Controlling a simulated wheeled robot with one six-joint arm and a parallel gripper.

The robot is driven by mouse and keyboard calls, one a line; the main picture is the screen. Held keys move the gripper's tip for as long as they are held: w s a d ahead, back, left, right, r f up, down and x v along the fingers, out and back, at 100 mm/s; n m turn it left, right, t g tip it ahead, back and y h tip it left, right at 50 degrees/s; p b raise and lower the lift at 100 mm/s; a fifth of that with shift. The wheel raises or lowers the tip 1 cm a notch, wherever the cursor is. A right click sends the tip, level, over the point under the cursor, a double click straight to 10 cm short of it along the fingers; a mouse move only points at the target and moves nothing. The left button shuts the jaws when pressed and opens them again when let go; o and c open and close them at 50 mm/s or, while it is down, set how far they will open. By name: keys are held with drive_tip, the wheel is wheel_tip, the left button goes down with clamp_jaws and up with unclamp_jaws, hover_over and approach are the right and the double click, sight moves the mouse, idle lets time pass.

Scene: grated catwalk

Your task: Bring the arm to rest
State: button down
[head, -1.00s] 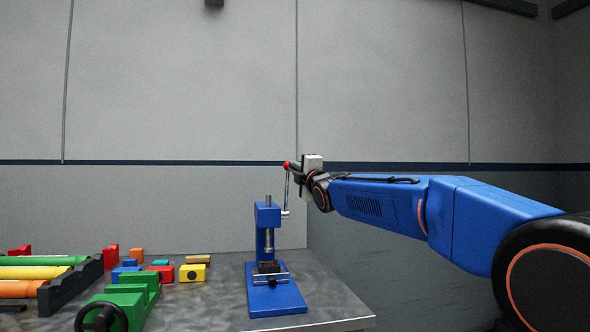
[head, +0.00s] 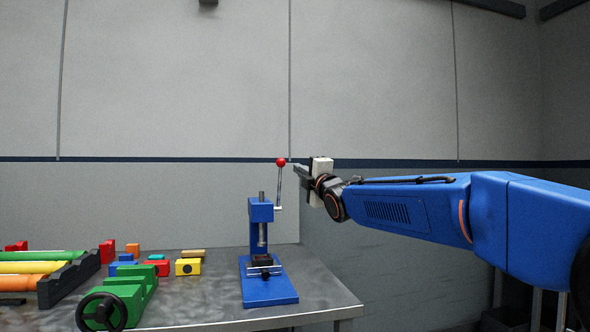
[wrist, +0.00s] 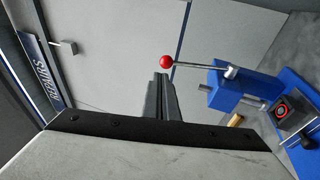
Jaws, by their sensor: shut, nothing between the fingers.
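My gripper (head: 299,171) is at the end of my blue arm, just right of the press lever's red knob (head: 281,162). Its fingers are together and empty. In the wrist view my gripper (wrist: 161,78) points away from the camera, with the red knob (wrist: 166,62) close by its tips. The knob appears clear of the fingers. The blue press (head: 261,212) stands upright on the table, its lever raised. The press also shows at the right of the wrist view (wrist: 232,85).
The grey table (head: 200,296) holds a green vise (head: 127,295), several coloured blocks, including a yellow one (head: 188,267), and coloured rods in a dark rack (head: 66,281). The table ends right of the press. A grey wall stands behind.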

drive_tip(key=s+d+f+m+g+h, duration=0.5)
drive_tip(key=s+d+f+m+h, duration=0.5)
drive_tip(key=s+d+f, duration=1.05)
drive_tip(key=s+d+f+m+g, duration=0.3)
drive_tip(key=s+f+m, duration=0.1)
drive_tip(key=s+f, duration=0.5)
drive_tip(key=s+d+f+m+g, duration=0.3)
drive_tip(key=s+d+f+m, duration=0.1)
drive_tip(key=s+f, duration=0.6)
drive_tip(key=s+d+f+m+g, duration=0.2)
drive_tip(key=s+d+f+m, duration=0.2)
drive_tip(key=s+f, duration=0.5)
drive_tip(key=shift+s+f+m+g, duration=0.15)
drive_tip(key=shift+s+m+g, duration=0.25)
drive_tip(key=shift+s+m, duration=0.65)
